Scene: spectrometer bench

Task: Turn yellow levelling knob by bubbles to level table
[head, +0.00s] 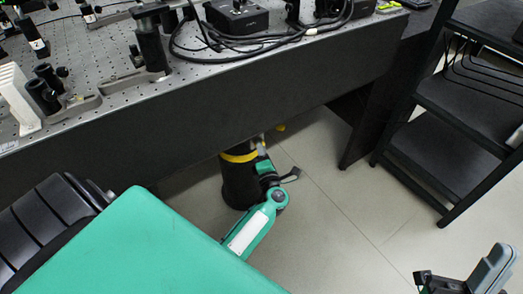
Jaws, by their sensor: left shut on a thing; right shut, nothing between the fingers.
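Under the front edge of the optical table (250,98) stands a black cylindrical leg (238,188) with a yellow ring (237,156) around its upper part. This ring looks like the yellow levelling knob. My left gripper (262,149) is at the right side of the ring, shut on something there. The exact contact is small and partly hidden by the gripper and wrist. My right gripper (423,279) is at the bottom right, shut and empty, away from the table. I cannot make out the bubbles.
Optical mounts, a black box (237,16) and cables lie on the perforated tabletop. A black shelf rack (452,150) stands at the right. Grey tiled floor (335,200) is clear between the leg and the rack. The table overhangs the leg.

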